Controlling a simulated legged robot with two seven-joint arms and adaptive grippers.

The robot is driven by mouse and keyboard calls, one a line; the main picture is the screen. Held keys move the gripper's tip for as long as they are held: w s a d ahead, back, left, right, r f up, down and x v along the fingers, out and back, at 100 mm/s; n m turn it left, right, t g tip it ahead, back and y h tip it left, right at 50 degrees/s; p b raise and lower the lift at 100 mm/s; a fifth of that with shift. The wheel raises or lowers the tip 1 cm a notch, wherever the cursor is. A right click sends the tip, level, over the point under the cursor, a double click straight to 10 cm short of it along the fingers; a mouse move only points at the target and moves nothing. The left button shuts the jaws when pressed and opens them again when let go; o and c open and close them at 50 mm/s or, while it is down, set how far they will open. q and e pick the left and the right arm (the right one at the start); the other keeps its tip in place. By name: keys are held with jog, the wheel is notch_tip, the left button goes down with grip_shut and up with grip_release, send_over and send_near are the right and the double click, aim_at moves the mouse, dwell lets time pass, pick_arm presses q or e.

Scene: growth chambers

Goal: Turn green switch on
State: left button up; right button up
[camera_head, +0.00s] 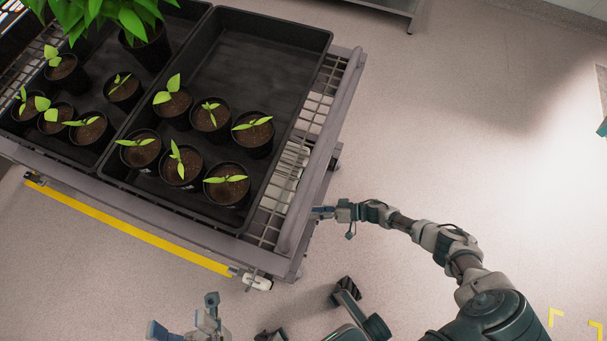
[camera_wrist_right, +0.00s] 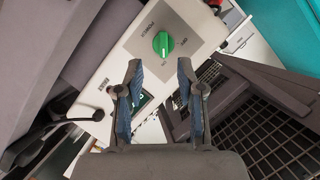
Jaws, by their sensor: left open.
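The green switch (camera_wrist_right: 163,43) is a round green knob on a pale panel (camera_wrist_right: 123,57) with dark lettering around it, in the right wrist view. My right gripper (camera_wrist_right: 159,72) is open, its two blue-padded fingers spread apart. The knob appears just beyond and between the fingertips, with nothing held; I cannot tell the exact gap. In the head view my right gripper (camera_head: 322,212) is at the right edge of the cart, and the switch does not show there. My left gripper (camera_head: 184,314) is open and empty at the bottom, in front of the cart.
The cart (camera_head: 325,158) carries black trays (camera_head: 268,27) with several potted seedlings. Its metal rail is close to my right gripper. The wrist view also shows a dark grid (camera_wrist_right: 265,135) and a black lever (camera_wrist_right: 45,123).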

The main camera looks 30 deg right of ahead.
jog(key=v, duration=0.5)
jog(key=shift+s+d, duration=0.1)
jog(key=shift+d, duration=0.05)
